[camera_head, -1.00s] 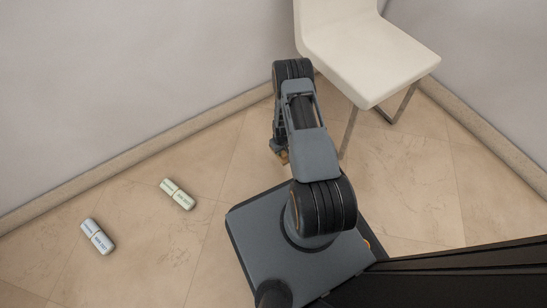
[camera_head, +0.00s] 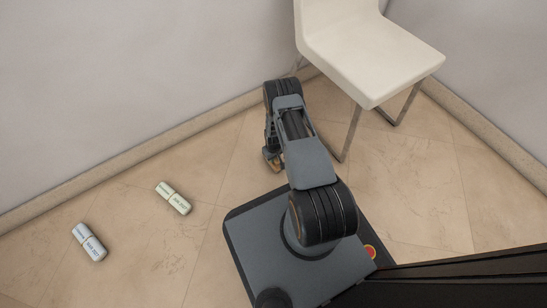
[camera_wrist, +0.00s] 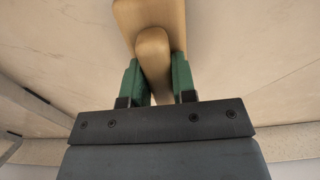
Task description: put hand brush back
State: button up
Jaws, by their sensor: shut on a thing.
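The hand brush (camera_wrist: 152,48) shows in the wrist view as a tan, wood-coloured piece with a rounded end. My gripper (camera_wrist: 156,84) has its green fingers on either side of that rounded end and is shut on it. The brush's far end runs out of the top of the wrist view. In the head view my gripper (camera_head: 271,160) points down near the floor left of my arm, and only a small orange-brown bit shows there. Most of the brush is hidden by my arm in that view.
Two capsule-shaped items lie on the tiled floor (camera_head: 130,262): a pale green one (camera_head: 173,198) and a pale blue-white one (camera_head: 89,242). A white chair (camera_head: 365,55) stands behind my arm at the right. A wall with a skirting board (camera_head: 130,165) runs behind. The floor at left is mostly clear.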

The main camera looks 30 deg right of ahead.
jog(key=shift+f, duration=0.1)
jog(key=o, duration=0.9)
jog(key=w+a+r+t+p, duration=0.1)
jog(key=a+r+p, duration=0.15)
jog(key=r, duration=1.75)
jog(key=a+r+p, duration=0.2)
jog(key=r+p, duration=0.1)
jog(key=r, duration=1.7)
jog(key=s+a+r, duration=0.2)
jog(key=s+r, duration=0.6)
jog(key=s+a+r+m+t, duration=0.1)
jog(key=s+a+r, duration=0.2)
jog(key=s+r, duration=0.5)
jog(key=shift+s+r+t, duration=0.3)
jog(key=shift+r, duration=0.05)
